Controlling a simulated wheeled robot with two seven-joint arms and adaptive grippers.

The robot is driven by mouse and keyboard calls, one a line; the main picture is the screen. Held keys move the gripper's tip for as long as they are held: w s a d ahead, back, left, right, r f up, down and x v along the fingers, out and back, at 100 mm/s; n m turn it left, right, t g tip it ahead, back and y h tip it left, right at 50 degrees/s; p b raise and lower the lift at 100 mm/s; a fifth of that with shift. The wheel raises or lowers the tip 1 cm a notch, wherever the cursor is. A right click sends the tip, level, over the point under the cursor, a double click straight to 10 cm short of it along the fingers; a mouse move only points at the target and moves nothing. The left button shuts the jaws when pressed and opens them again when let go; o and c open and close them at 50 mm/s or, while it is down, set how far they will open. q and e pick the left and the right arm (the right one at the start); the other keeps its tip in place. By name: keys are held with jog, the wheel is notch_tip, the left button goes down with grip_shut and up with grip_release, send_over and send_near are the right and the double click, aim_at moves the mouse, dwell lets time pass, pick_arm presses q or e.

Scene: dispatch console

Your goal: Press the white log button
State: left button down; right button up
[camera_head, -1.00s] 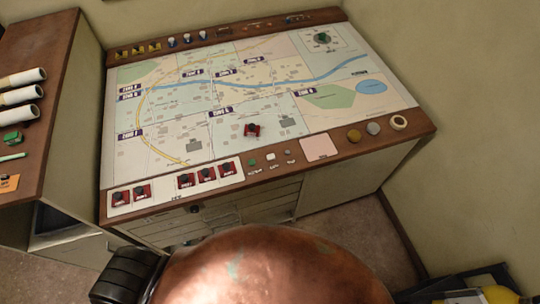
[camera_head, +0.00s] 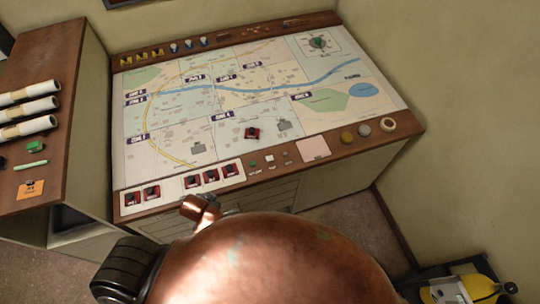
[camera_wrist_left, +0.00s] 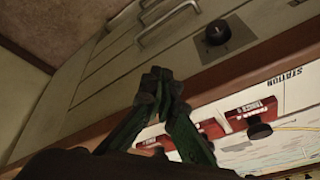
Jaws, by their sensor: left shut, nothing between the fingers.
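The small white button (camera_head: 270,158) sits on the console's wooden front edge, between a green button (camera_head: 253,163) and a grey one (camera_head: 287,154). Its label is too small to read. Nothing covers it in the head view, and I do not see it in the wrist view. My left gripper (camera_wrist_left: 160,85) is shut and empty in the left wrist view, in front of the console's front edge near the red switches (camera_wrist_left: 256,122). My right gripper is not in view.
The console top carries a map (camera_head: 235,110) with a small red piece (camera_head: 253,133) on it. A pink pad (camera_head: 313,150) and round items lie right of the buttons. Drawers with metal handles (camera_wrist_left: 165,22) and a black knob (camera_wrist_left: 216,32) are on the front.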

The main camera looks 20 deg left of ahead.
pick_arm(q)
jog(key=w+d+r+m+t, duration=0.2)
jog(key=w+d+r+m, duration=0.3)
jog(key=w+r, duration=0.25)
notch_tip(320, 180, up, 6)
jog(key=m+t+h+p, duration=0.1)
jog(key=m+t+h, duration=0.2)
jog(key=m, duration=1.8)
send_over(269, 159)
jog(key=shift+r+m, duration=0.2)
jog(key=shift+m, duration=0.1)
jog(key=shift+f, duration=0.1)
notch_tip(269, 159, down, 7)
jog(key=b, duration=0.8)
jog(key=shift+f, duration=0.8)
